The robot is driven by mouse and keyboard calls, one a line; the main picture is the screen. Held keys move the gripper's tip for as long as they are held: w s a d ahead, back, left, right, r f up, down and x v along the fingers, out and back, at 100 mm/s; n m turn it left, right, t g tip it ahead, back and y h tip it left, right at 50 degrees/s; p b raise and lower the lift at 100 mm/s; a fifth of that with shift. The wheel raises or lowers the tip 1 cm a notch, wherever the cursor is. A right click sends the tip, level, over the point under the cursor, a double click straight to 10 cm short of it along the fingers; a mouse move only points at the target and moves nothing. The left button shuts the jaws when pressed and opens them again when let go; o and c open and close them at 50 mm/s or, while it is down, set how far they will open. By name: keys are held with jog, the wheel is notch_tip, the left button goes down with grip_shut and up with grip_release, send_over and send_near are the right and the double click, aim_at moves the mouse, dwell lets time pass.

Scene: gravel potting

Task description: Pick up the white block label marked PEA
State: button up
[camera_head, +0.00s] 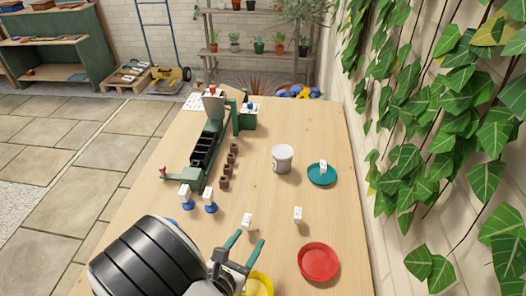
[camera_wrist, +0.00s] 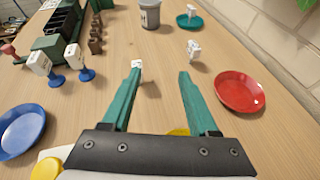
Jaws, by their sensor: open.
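Small white block labels stand on the table; their lettering is too small for me to tell which reads PEA. One white block (camera_head: 247,221) stands just beyond my gripper and shows at the left fingertip in the wrist view (camera_wrist: 138,64), partly hidden. A second white block (camera_head: 298,214) stands to its right, also in the wrist view (camera_wrist: 194,48). A third block (camera_head: 323,166) is on the teal saucer (camera_head: 318,178). Two more, a left block (camera_head: 185,191) and a right block (camera_head: 208,194), are on blue stands. My gripper (camera_head: 247,242) is open, with nothing between its fingers (camera_wrist: 160,72).
A red saucer (camera_head: 318,263) lies right of my gripper; a yellow saucer (camera_head: 262,283) is partly hidden beneath it. A blue saucer (camera_wrist: 20,132) is at left in the wrist view. A grey-white pot (camera_head: 282,159), several brown pots (camera_head: 228,168) and a green trough device (camera_head: 205,147) stand farther back.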

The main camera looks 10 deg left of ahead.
aim_at(249, 216)
jog(key=a+f+n+y, duration=0.2)
jog(key=a+f+n, duration=0.1)
jog(key=shift+s+a, duration=0.15)
jog(key=shift+a, duration=0.15)
jog(key=x, duration=1.4)
jog(key=shift+w+d+f, duration=0.15)
jog(key=shift+w+d, duration=0.05)
jog(key=shift+w, duration=0.1)
grip_shut()
